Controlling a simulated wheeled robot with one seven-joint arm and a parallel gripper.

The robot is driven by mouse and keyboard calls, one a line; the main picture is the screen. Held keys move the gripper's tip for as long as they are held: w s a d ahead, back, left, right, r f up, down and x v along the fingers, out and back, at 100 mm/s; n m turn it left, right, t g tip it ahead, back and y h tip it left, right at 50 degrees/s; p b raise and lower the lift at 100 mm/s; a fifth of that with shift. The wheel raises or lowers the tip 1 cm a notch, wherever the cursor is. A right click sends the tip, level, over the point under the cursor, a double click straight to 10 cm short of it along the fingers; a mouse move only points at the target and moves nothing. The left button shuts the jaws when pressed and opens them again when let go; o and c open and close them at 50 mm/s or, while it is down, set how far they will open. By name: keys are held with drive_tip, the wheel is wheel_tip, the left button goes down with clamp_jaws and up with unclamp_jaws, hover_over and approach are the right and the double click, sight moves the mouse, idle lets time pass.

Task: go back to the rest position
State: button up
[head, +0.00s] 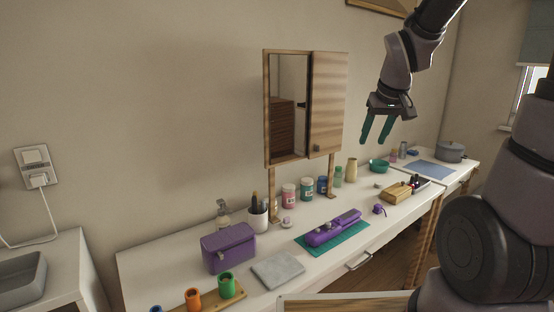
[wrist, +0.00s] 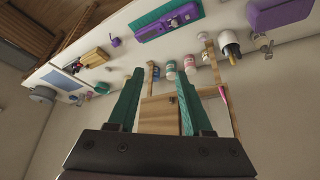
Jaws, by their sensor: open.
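My gripper (head: 377,128) hangs in the air to the right of the wooden mirror cabinet, above the white counter. Its two green fingers are apart with nothing between them. In the wrist view the open fingers (wrist: 165,100) show in front of the cabinet, and the counter appears upside down at the top. The cabinet (head: 328,105) has a wooden door on its right side and a mirror or opening on its left. It stands on wooden posts at the back of the counter.
The counter holds a purple box (head: 229,248), a purple device on a green mat (head: 345,240), several bottles, a wooden block (head: 396,192), a green bowl (head: 379,166) and a grey pot (head: 451,152). A wall socket (head: 36,168) is at left. The air around my gripper is clear.

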drive_tip(key=s+r+m+t+y, duration=0.1)
drive_tip(key=s+r+m, duration=0.3)
drive_tip(key=s+r, duration=0.6)
drive_tip(key=s+y, duration=0.1)
drive_tip(key=s, duration=0.4)
drive_tip(key=shift+a+r+m+t, duration=0.25)
drive_tip(key=shift+r+m+t, duration=0.05)
drive_tip(key=shift+r+m, duration=0.1)
drive_tip(key=shift+w, duration=0.15)
drive_tip(key=shift+c, duration=0.4)
